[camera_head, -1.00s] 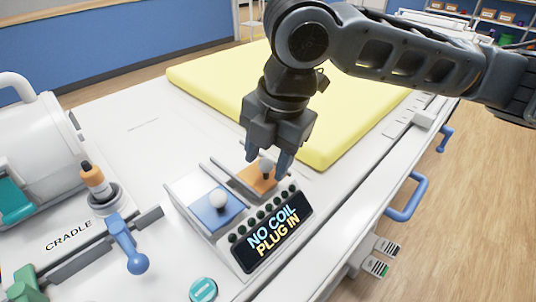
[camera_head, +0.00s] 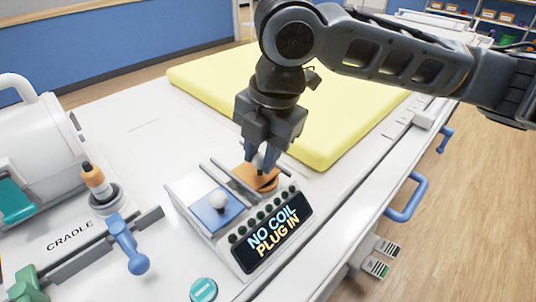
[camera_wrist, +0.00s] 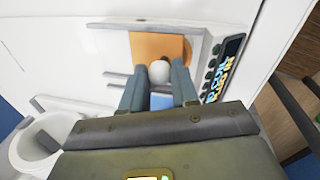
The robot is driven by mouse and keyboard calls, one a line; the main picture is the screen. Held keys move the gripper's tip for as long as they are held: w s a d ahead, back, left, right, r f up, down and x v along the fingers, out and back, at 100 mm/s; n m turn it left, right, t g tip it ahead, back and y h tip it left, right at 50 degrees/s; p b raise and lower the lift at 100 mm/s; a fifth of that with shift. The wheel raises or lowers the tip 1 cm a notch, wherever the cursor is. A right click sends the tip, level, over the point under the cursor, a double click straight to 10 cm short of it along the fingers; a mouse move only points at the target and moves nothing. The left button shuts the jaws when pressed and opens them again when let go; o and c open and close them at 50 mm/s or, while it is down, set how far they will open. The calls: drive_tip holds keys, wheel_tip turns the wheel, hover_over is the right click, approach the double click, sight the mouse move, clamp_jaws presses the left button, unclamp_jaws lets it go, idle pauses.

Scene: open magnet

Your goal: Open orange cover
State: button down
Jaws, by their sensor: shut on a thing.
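The orange cover (camera_head: 244,175) is a flat square plate on the white panel, beside the blue cover (camera_head: 216,209). In the wrist view the orange cover (camera_wrist: 158,46) has a round white knob (camera_wrist: 159,71). My gripper (camera_head: 262,171) is shut on this knob, with one finger on each side of it in the wrist view (camera_wrist: 159,83). In the head view the fingers mostly hide the knob. A darker orange rounded part (camera_head: 270,186) shows beside the cover, on the button side.
A dark display (camera_head: 272,236) reading "NO COIL PLUG IN" and a row of buttons lie in front of the covers. A yellow mat (camera_head: 340,125) lies behind. A white cylinder (camera_head: 35,145) and a blue-handled lever (camera_head: 128,246) stand left.

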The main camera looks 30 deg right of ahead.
drive_tip(key=w, duration=0.2)
drive_tip(key=w+a, duration=0.1)
drive_tip(key=w, duration=0.2)
drive_tip(key=c, duration=0.9)
unclamp_jaws()
drive_tip(key=shift+o, duration=0.2)
wheel_tip(320, 180, up, 8)
drive_tip(key=s, duration=0.1)
drive_tip(key=shift+s+d+f+p, duration=0.15)
drive_tip(key=shift+d+p, duration=0.15)
drive_tip(key=shift+s, duration=0.1)
